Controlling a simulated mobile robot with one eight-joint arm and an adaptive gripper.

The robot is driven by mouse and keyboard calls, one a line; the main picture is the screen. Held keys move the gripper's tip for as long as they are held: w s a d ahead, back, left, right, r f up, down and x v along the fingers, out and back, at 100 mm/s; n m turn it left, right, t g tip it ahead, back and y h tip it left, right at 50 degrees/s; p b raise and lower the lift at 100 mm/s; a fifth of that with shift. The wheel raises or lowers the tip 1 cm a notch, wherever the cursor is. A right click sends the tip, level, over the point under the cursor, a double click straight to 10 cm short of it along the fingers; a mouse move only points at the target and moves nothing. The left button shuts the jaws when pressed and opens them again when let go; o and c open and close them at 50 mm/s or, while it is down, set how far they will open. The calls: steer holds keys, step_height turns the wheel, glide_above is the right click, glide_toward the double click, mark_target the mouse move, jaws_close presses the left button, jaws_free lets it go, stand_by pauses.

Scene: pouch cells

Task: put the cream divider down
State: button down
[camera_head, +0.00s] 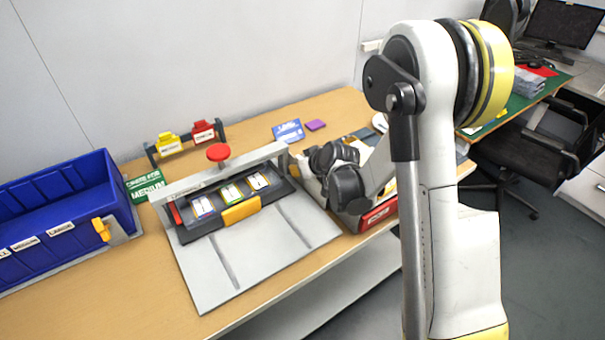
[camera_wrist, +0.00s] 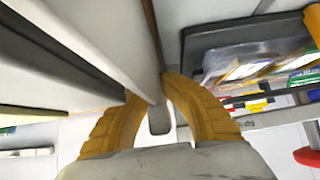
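The cream divider (camera_wrist: 122,38) shows in the wrist view as a long pale panel, running from the top edge down to my gripper (camera_wrist: 157,98). My gripper's two yellow fingers close in on its near end from both sides and appear to grip it. A small grey block (camera_wrist: 159,119) shows between the fingers. In the head view my arm and wrist hide the fingers and the divider. My wrist there is just right of the grey fixture, over a white bin with a red label (camera_head: 379,213). What lies under the divider cannot be seen.
The grey fixture (camera_head: 260,262) holds several pouch cells in a dark tray, with a red knob (camera_head: 218,152) above. A blue compartment bin (camera_head: 70,200) stands at left. Red and yellow clips (camera_head: 188,137), a blue card (camera_head: 288,131) and a purple block (camera_head: 316,125) are behind.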

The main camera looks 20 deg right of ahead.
stand_by(0.3)
step_height(320, 180, up, 18)
steer(key=p, duration=0.7)
steer(key=s+f+m+h, duration=0.3)
steer(key=s+f, duration=0.1)
steer(key=s, duration=1)
steer(key=shift+s+d+m, duration=0.15)
steer(key=shift+d+m, duration=0.15)
steer(key=shift+d, duration=0.1)
